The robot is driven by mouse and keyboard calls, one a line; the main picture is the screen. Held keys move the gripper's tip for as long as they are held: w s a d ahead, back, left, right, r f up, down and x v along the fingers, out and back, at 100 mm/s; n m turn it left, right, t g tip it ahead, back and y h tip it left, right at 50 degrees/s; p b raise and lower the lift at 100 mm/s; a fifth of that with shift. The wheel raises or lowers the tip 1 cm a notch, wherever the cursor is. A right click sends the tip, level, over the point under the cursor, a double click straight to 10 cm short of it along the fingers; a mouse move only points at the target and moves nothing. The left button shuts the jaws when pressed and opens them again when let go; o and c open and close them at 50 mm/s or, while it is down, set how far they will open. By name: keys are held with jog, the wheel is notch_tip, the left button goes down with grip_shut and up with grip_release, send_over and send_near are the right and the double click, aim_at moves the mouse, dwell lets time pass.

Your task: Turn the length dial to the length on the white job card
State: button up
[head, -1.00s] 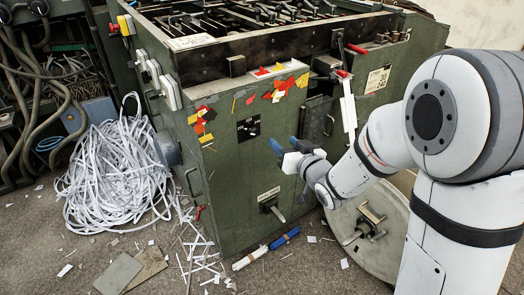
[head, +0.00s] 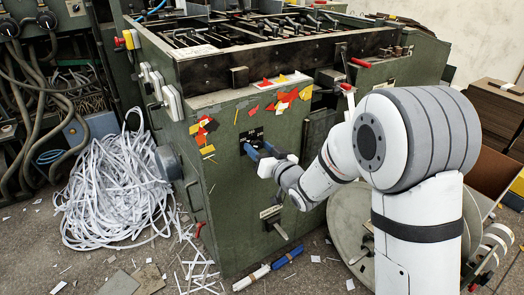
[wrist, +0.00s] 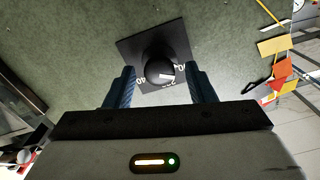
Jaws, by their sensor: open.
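The length dial is a round black knob (wrist: 160,68) with a white pointer mark, on a square black plate (wrist: 178,40) with white numbers, partly readable as "40". In the head view the plate (head: 251,136) is on the green machine's front, partly hidden by my gripper. My gripper (head: 258,151) is open in front of the plate. In the wrist view its two blue fingers (wrist: 161,74) stand either side of the knob, with a visible gap each side.
Red and yellow stickers (head: 286,97) surround the dial's area. A lever (head: 275,225) sticks out below it. A white strip pile (head: 115,190) lies left; blue and white rolls (head: 288,256) lie on the floor. A large reel (head: 352,215) stands right.

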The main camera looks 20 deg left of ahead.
jog(key=shift+c, duration=0.3)
jog(key=c, duration=0.9)
jog(key=shift+d+f, duration=0.1)
jog(key=shift+d, duration=0.1)
jog(key=shift+a, duration=0.1)
